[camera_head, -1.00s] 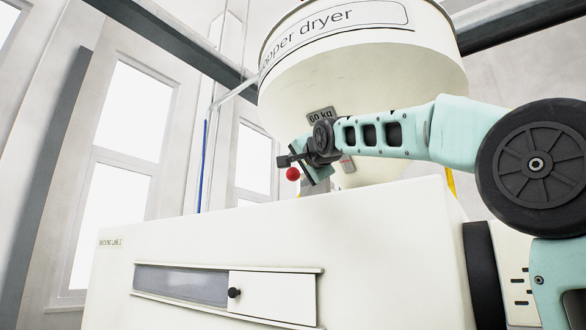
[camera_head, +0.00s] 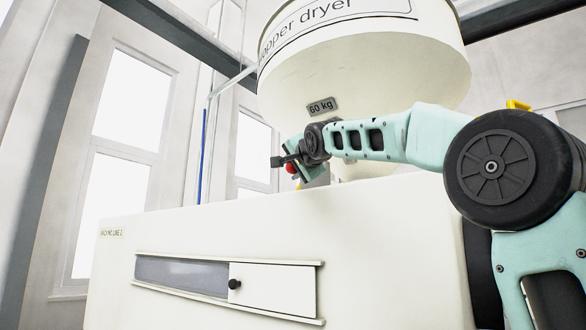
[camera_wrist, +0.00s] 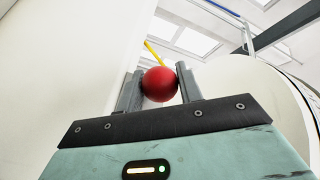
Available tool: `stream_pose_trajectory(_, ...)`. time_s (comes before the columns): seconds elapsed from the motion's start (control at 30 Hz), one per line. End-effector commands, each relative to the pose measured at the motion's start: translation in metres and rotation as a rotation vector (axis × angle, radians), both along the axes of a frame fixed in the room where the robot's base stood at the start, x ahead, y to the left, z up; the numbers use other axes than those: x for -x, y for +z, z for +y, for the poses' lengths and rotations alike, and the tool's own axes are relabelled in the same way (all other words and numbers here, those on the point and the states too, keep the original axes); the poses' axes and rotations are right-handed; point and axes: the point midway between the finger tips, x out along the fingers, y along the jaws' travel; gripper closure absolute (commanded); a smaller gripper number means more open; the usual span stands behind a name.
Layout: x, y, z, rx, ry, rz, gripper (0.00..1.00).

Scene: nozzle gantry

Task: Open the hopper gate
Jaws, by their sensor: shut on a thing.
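The hopper dryer (camera_head: 375,75) is a large cream drum with a cone below, at the top of the head view. A red ball knob (camera_wrist: 159,84) sits between the two grey fingers of my gripper (camera_wrist: 160,92) in the wrist view. The fingers are shut on it. In the head view the red knob (camera_head: 291,168) is mostly covered by my gripper (camera_head: 290,162), just below the hopper cone. The gate itself and the rod behind the knob are hidden by my gripper and arm.
A white machine cabinet (camera_head: 200,225) fills the lower head view, with a sliding panel and black knob (camera_head: 234,284). A yellow bar (camera_wrist: 157,52) shows behind the red knob. A dark overhead beam (camera_head: 170,32) crosses the top. Tall windows (camera_head: 115,150) stand at left.

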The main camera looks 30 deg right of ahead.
Motion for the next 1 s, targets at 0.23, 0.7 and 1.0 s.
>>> stream_pose_trajectory(0.23, 0.012, -0.007, 0.039, 0.003, 0.011, -0.003, 1.00)
stream_pose_trajectory(0.7, 0.026, -0.001, 0.073, -0.001, 0.000, 0.002, 1.00)
stream_pose_trajectory(1.0, 0.026, -0.001, 0.073, -0.001, 0.000, 0.002, 0.44)
